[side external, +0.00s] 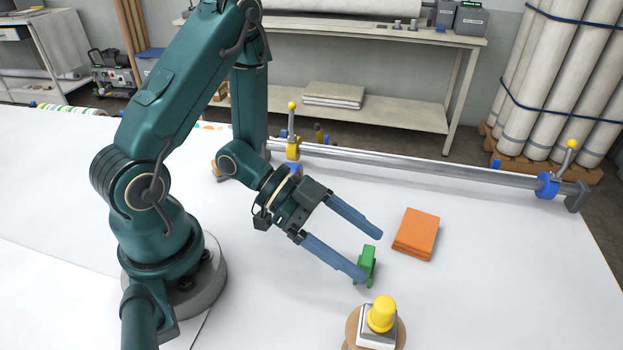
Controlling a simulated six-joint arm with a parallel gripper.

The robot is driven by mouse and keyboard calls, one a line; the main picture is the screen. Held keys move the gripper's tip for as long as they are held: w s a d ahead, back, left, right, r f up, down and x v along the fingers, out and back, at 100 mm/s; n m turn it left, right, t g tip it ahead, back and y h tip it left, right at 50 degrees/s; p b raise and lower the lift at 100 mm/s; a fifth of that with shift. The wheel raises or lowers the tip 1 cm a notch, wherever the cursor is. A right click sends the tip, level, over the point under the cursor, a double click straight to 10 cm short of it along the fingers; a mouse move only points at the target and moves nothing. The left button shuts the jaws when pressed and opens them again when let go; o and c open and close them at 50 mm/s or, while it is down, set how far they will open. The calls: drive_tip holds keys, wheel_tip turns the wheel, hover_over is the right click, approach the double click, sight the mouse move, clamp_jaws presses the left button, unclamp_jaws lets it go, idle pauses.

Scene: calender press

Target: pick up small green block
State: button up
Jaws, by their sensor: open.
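The small green block (369,258) stands on the white table, right of centre in the side external view. It has a stepped shape, and its lower left part is partly hidden by a fingertip. My gripper (371,256) is open, with two long blue fingers pointing down to the right. The nearer fingertip overlaps the block's left edge in the picture; I cannot tell whether they touch. The farther fingertip is up and right of the block. Nothing is held.
An orange stack (416,234) of flat squares lies just right of the block. A yellow-topped button (382,313) on a round stand is close in front. A metal rail (430,174) with blue and yellow clamps runs along the back. The white table (520,270) is clear at right.

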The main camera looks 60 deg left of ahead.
sight(380, 283)
drive_tip(key=shift+d+f, duration=0.1)
drive_tip(key=shift+f, duration=0.4)
drive_tip(key=shift+x, duration=2.5)
clamp_jaws()
drive_tip(key=shift+r, duration=0.15)
